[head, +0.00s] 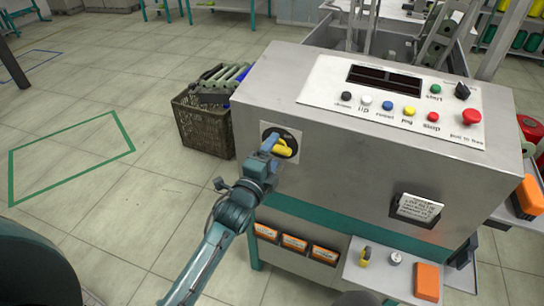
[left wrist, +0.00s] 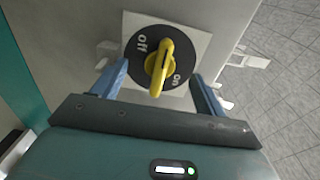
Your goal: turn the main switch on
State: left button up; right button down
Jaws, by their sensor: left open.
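The main switch is a yellow rotary handle (head: 282,150) on a round black dial, set in a pale square plate on the left part of the machine's front panel. In the left wrist view the yellow handle (left wrist: 159,66) stands nearly in line with the camera's view, its near end beside the word "on"; "off" is at the upper left. My left gripper (head: 272,142) is at the switch. In the left wrist view its blue fingers (left wrist: 159,85) are open, one on each side of the handle, with gaps to it. My right gripper is not in view.
The grey machine (head: 350,165) carries a sloped control panel (head: 390,105) with coloured buttons and a red stop knob (head: 471,117). A dark crate (head: 203,125) stands on the floor left of it. A small shelf (head: 385,278) with an orange box (head: 427,282) juts out below. Floor at left is clear.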

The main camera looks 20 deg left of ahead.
pick_arm(q)
jog(key=shift+w+d, duration=0.1)
jog(key=shift+w, duration=0.15)
jog(key=shift+w, duration=0.4)
jog(key=shift+w+d+b, duration=0.1)
jog(key=shift+w+b, duration=0.3)
jog(key=shift+w, duration=0.1)
jog(key=shift+c, duration=0.4)
